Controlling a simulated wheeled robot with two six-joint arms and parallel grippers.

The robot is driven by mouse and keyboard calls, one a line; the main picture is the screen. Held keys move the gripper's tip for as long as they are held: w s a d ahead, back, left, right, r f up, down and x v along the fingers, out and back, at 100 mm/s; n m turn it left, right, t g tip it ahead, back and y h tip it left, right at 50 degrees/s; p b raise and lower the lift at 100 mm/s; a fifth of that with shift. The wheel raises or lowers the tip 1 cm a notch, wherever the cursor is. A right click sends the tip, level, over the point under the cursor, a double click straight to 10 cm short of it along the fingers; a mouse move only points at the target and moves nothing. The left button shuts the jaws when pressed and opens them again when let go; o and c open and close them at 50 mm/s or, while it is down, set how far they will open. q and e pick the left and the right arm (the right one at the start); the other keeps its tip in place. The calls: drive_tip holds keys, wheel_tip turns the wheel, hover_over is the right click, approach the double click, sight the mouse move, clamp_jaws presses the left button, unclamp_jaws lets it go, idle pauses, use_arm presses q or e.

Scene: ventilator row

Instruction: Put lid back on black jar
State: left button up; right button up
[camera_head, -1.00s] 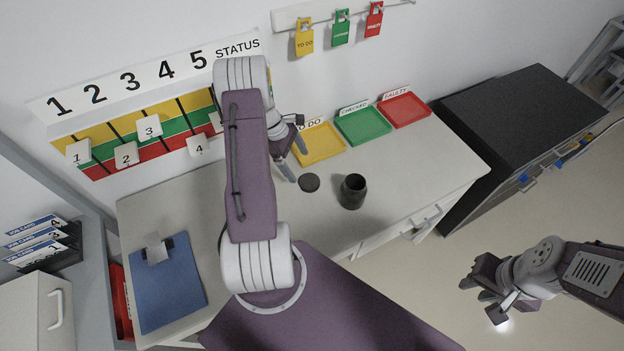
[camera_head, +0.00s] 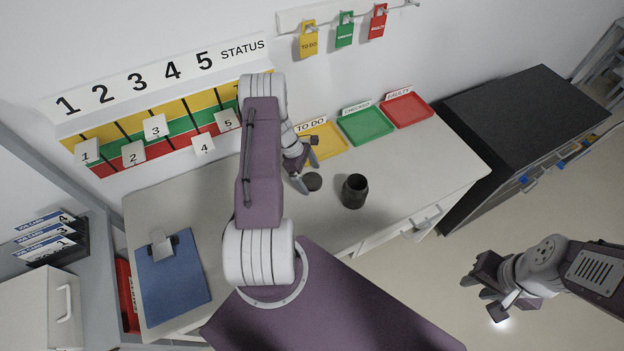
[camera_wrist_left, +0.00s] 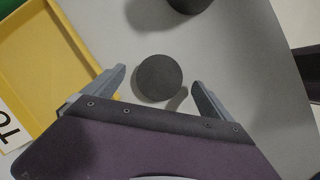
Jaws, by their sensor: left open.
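The black lid (camera_head: 312,182) lies flat on the table, a little left of the open black jar (camera_head: 354,191), which stands upright. In the left wrist view the lid (camera_wrist_left: 159,77) sits between and just beyond the fingertips, and part of the jar (camera_wrist_left: 188,4) shows at the top edge. My left gripper (camera_head: 309,178) is open and empty, close to the lid; in the left wrist view its two fingers (camera_wrist_left: 157,80) are spread wide. My right gripper (camera_head: 484,295) hangs over the floor at the right, away from the table; its finger opening is unclear.
Yellow (camera_head: 325,141), green (camera_head: 366,126) and red (camera_head: 407,109) trays stand along the back of the table (camera_head: 420,165). A blue clipboard (camera_head: 172,285) lies at the left front. A black-topped cabinet (camera_head: 525,115) stands right of the table.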

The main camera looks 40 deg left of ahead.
sight(310, 180)
use_arm(q)
drive_tip(key=shift+w+d+f, duration=0.1)
drive_tip(key=shift+d+f, duration=0.1)
drive_tip(key=shift+f, duration=0.4)
drive_tip(key=c, duration=1.5)
wheel_tip(310, 180, up, 10)
drive_tip(key=b, duration=0.1)
